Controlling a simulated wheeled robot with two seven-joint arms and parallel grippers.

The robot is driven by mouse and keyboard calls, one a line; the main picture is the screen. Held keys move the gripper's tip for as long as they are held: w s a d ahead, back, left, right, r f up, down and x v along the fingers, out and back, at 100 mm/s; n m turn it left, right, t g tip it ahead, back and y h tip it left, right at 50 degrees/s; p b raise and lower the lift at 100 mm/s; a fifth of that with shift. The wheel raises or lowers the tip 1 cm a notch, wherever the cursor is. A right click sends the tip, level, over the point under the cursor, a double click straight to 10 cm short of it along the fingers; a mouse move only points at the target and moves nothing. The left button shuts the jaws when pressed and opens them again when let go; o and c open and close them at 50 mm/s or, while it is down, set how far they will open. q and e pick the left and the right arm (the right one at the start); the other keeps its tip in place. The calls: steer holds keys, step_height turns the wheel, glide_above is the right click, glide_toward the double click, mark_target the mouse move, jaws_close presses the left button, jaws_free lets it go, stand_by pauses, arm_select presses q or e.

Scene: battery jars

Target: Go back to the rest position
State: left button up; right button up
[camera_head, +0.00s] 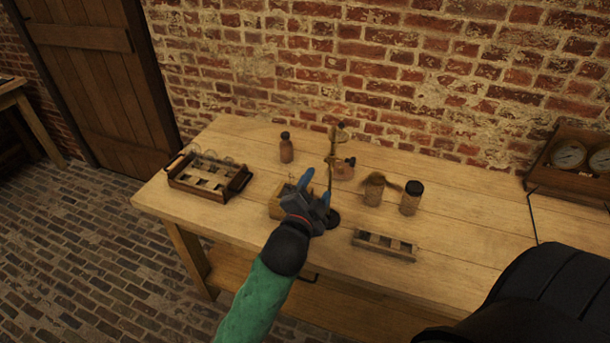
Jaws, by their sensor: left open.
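My left gripper (318,192), dark with blue fingertips, is open above the middle of the wooden table. It is on a green-sleeved arm that comes in from below. It covers part of a small wooden box (276,208) and part of a brass stand (332,165) with a dark round foot. I cannot tell whether the gripper touches either one. Nothing shows between its fingers. My right gripper is not in view; a large dark shape fills the lower right corner.
The wooden table (470,235) holds a dark-handled tray with glass jars (207,174), a brown bottle (286,148), a jar (373,190), a black-capped jar (411,198) and a slotted wooden rack (384,245). A gauge box (570,160) stands at right. A brick wall is behind.

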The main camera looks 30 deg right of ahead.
arm_select(q)
steer(key=s+a+f+n+g+y, duration=0.1)
steer(key=a+f+n+y, duration=0.45)
steer(key=a, duration=0.75)
steer(key=a+f+n+g+y, duration=0.1)
steer(key=a+f+n+y, duration=0.2)
steer(key=a+f+n, duration=0.6)
steer(key=s+a+f+n+g+y, duration=0.1)
steer(key=s+a+f+g+y, duration=0.15)
steer(key=s+a, duration=0.55)
steer(key=s+a+f+n+g+y, duration=0.15)
steer(key=s+a+f, duration=0.3)
steer(key=a, duration=0.75)
steer(key=s+a+f+n+g+y, duration=0.1)
steer(key=s+a+f+n+g, duration=0.15)
steer(key=s+a, duration=0.6)
steer(key=s+f+x, duration=0.1)
steer(key=s+x, duration=0.1)
steer(key=x, duration=1)
steer(key=s+a+x, duration=0.1)
steer(key=s+x, duration=0.1)
steer(key=x, duration=1)
steer(key=s+f, duration=0.3)
steer(key=f, duration=0.7)
steer(key=s+d+f+g, duration=0.1)
steer(key=s+f, duration=0.2)
steer(key=f, duration=0.7)
steer(key=shift+s+d+f+m, duration=0.25)
steer(key=shift+d+m, duration=0.05)
steer(key=shift+m, duration=0.15)
